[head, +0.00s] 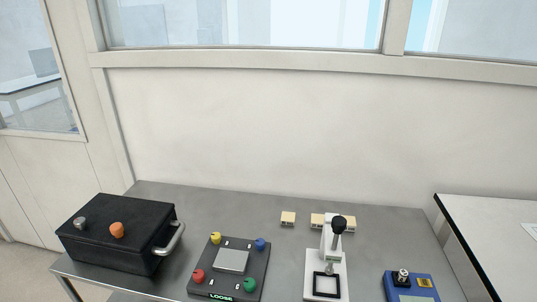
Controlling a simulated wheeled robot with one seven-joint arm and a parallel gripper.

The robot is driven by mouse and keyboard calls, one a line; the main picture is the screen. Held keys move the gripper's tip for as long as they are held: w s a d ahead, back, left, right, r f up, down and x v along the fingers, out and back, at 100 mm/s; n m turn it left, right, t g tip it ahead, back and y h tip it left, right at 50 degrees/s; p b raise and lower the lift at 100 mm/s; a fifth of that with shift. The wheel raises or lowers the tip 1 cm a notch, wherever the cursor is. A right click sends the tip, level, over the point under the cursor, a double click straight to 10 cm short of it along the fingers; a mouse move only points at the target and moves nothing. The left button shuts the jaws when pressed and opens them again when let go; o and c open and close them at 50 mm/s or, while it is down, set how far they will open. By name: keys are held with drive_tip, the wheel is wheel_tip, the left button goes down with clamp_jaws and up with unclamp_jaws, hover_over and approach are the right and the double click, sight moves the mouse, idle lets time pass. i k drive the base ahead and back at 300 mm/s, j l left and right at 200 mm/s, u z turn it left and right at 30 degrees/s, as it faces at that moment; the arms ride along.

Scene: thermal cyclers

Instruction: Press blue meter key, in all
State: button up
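A blue device (437,296) that looks like a meter sits at the front right of the grey table, cut off by the bottom edge of the head view. It has a dark and silver round part (402,276) on top, a small yellow patch (424,282) at its right and a pale panel at its front. I cannot tell which part is its key. My gripper is not in view.
The metal table (200,197) also holds a black box (115,235) with a side handle, a board (232,282) with coloured knobs reading "LOOSE", a white press-like stand (312,265), and small tan blocks (288,217). A white-topped table (490,225) stands at right.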

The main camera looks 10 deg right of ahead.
sight(422, 283)
drive_tip(key=k+l+z, duration=0.15)
drive_tip(key=z, duration=0.9)
drive_tip(key=k+l, duration=0.05)
